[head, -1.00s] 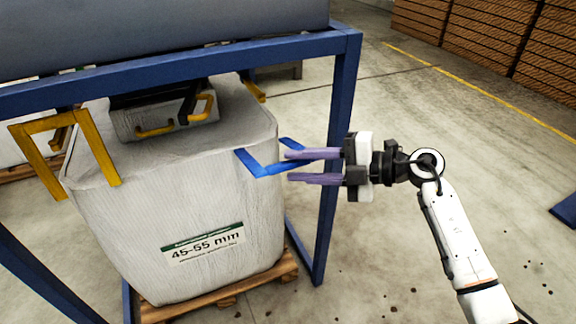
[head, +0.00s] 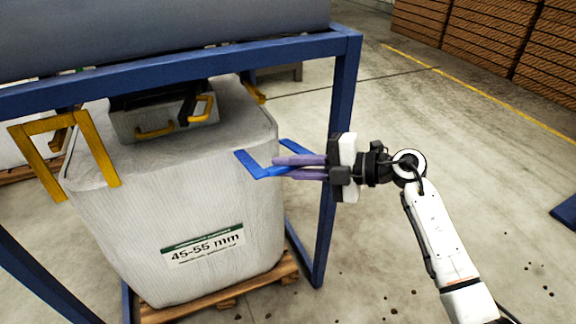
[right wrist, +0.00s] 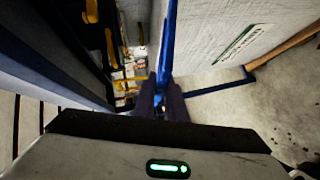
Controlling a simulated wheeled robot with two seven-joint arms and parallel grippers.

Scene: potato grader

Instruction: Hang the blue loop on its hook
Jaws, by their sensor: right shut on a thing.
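The blue loop (head: 252,166) stands out from the upper right corner of the white big bag (head: 170,215), which is labelled 45-55 mm. My right gripper (head: 275,167) is shut on the blue loop, its purple fingers pinching the strap at the bag's right side. Which hook belongs to the loop I cannot tell; a black bracket with yellow hooks (head: 155,131) sits above the bag. My left gripper is not in view.
A blue frame post (head: 335,150) stands right behind my right gripper, under a blue crossbar (head: 150,72). A yellow loop (head: 98,148) rises at the bag's left. The bag rests on a wooden pallet (head: 225,300). The floor at right is open.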

